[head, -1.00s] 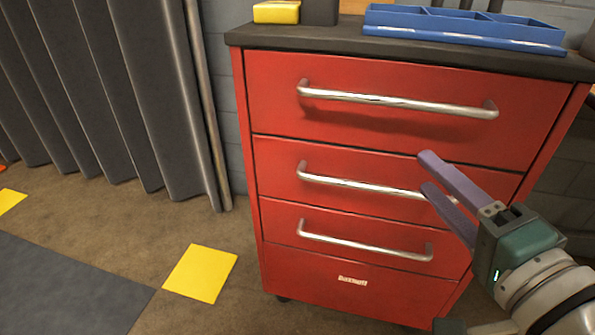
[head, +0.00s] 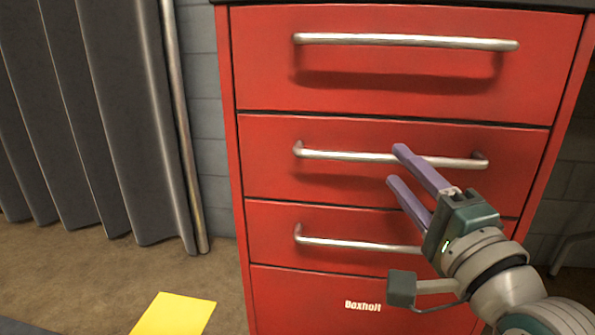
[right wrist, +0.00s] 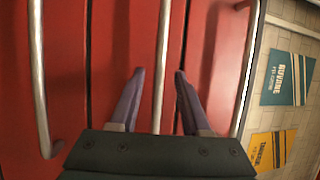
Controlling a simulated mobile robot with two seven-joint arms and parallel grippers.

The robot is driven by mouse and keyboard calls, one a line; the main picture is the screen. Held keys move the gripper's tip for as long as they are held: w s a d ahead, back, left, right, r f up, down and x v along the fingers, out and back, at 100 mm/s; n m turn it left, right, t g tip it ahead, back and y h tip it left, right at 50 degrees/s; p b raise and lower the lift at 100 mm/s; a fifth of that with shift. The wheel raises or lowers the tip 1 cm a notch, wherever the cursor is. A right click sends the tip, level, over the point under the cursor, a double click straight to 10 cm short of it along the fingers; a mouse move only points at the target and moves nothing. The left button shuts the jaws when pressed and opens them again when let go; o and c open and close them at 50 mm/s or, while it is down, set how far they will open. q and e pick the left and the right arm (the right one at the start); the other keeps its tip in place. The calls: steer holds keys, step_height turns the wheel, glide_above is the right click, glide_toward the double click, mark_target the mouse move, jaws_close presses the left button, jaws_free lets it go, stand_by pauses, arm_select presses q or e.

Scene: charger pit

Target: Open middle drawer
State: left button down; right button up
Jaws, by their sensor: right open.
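A red drawer cabinet has three silver bar handles. The middle drawer (head: 290,187) is shut, and its handle (head: 340,155) runs across its front. My right gripper (head: 396,165) is open and empty, with purple fingers pointing at that drawer. In the head view the upper finger crosses in front of the middle handle and the lower finger is below it. In the right wrist view the middle handle (right wrist: 163,60) runs lengthwise between the open fingers (right wrist: 158,73). I cannot tell whether the fingertips reach past the bar. My left gripper is not in view.
A grey curtain (head: 85,120) hangs to the left. A yellow floor square (head: 175,315) lies in front. Signs (right wrist: 288,78) show in the wrist view.

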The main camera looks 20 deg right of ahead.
mark_target(374, 132)
steer(key=shift+b+x, duration=0.3)
steer(key=shift+x, duration=1)
jaws_close()
stand_by(0.5)
